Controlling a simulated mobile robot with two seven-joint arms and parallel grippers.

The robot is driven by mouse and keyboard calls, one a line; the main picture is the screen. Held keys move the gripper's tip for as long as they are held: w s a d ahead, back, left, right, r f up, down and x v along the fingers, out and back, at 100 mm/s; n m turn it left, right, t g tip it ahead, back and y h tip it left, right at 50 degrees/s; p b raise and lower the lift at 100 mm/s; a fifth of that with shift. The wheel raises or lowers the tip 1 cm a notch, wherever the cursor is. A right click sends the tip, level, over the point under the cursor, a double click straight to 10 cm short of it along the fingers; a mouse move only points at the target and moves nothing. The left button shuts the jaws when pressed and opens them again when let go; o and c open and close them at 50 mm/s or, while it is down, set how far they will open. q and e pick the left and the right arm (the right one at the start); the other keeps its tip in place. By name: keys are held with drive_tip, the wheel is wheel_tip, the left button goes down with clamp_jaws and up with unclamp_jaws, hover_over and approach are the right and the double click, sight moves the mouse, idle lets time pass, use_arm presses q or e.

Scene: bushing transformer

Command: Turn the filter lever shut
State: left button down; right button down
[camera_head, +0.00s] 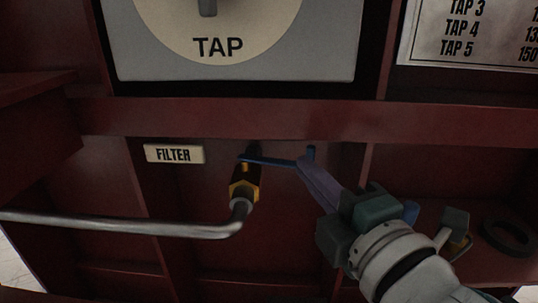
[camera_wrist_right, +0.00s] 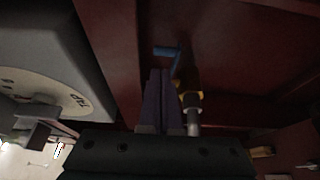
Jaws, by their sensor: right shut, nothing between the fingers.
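The filter lever (camera_head: 270,161) is a thin blue handle on the brass-yellow valve (camera_head: 243,187), just right of the FILTER label (camera_head: 173,154). In the head view it points right from the valve. My right gripper (camera_head: 303,162) comes from the lower right, its purple fingers shut and empty. The fingertips overlap the lever's right part in the picture; whether they touch it I cannot tell. The right wrist view shows the fingers (camera_wrist_right: 160,72) together, with the bent blue lever (camera_wrist_right: 176,58) just beyond them and the valve (camera_wrist_right: 190,97) to their right. My left gripper is not in view.
A grey pipe (camera_head: 130,225) runs left from the valve. A red beam (camera_head: 220,122) crosses above the lever, below the TAP dial plate (camera_head: 240,67). A tap list plate (camera_head: 475,35) is upper right. A dark ring (camera_head: 510,238) lies at the right.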

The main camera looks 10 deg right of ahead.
drive_tip(key=shift+w+d, duration=0.5)
drive_tip(key=shift+w, duration=0.1)
drive_tip(key=shift+w+d+r+n+y+p, duration=0.1)
drive_tip(key=shift+w+d+n+y+p, duration=0.2)
drive_tip(key=shift+y, duration=0.2)
drive_tip(key=shift+w+d+n+y+p, duration=0.15)
drive_tip(key=shift+w+n+y+p, duration=0.05)
drive_tip(key=shift+n+y, duration=0.25)
drive_tip(key=shift+w+d, duration=0.45)
drive_tip(key=shift+w, duration=0.05)
